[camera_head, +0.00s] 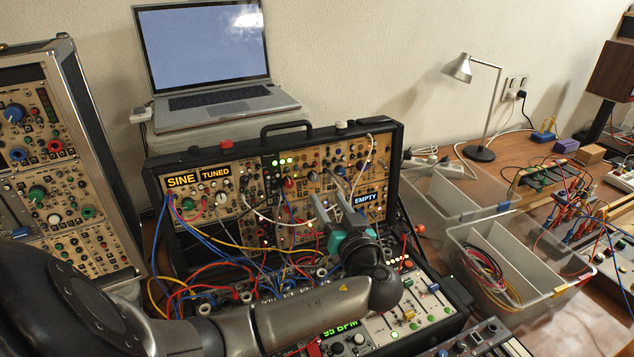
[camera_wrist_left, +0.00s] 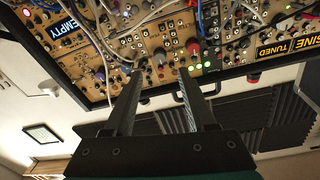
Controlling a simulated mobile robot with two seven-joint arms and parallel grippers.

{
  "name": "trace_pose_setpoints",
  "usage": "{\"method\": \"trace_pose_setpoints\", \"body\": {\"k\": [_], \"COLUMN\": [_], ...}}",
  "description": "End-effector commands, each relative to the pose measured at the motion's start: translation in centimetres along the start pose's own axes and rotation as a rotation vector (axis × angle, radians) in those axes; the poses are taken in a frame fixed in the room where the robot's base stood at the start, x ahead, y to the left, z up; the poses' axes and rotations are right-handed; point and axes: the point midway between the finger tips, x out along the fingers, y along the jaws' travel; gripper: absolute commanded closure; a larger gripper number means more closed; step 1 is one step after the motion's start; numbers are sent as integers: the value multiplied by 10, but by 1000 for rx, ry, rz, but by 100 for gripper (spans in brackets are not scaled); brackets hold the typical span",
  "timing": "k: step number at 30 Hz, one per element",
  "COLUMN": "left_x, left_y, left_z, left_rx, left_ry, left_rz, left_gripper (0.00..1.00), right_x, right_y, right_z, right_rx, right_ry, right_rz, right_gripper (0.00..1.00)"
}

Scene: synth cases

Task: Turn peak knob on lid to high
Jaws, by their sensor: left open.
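The lid (camera_head: 397,140) of the synth case stands upright, its tan panel full of small knobs, jacks and patch cables. It bears the labels SINE, TUNED and EMPTY. It also shows upside down in the left wrist view (camera_wrist_left: 232,73). No knob marking for peak is legible, so I cannot tell which knob it is. My left gripper (camera_head: 327,187) is open and in front of the right half of the lid, left of the EMPTY label. In the left wrist view its two fingers (camera_wrist_left: 160,72) point at the panel with nothing between them. My right gripper is out of view.
Blue, red, yellow and white cables hang before the lid. A laptop (camera_head: 205,65) stands behind it. Another module case (camera_head: 62,160) is at the left. Clear bins (camera_head: 500,290), a lamp (camera_head: 458,68) and wired boards (camera_head: 545,178) are at the right.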

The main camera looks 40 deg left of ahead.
Motion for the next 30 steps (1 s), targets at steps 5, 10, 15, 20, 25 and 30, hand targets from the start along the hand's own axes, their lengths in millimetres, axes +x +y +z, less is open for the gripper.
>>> {"method": "trace_pose_setpoints", "body": {"k": [5, 10, 15, 20, 25, 30], "left_x": [39, 63, 75, 77, 77, 77], "left_y": [0, 0, 0, 0, 0, 0], "left_z": [-1, 0, 0, 1, 1, 0], "left_rx": [2, 1, 0, 0, 0, 0], "left_ry": [3, 0, 0, -2, -1, -1], "left_rz": [-2, -1, 0, 1, 1, 1], "left_gripper": [44, 44, 44, 44, 47, 66], "right_x": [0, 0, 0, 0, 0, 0], "right_y": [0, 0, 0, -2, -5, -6], "right_z": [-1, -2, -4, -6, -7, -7], "right_rx": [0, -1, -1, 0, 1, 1], "right_ry": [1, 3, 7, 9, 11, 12], "right_rz": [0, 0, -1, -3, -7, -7], "right_gripper": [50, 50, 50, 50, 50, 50]}}
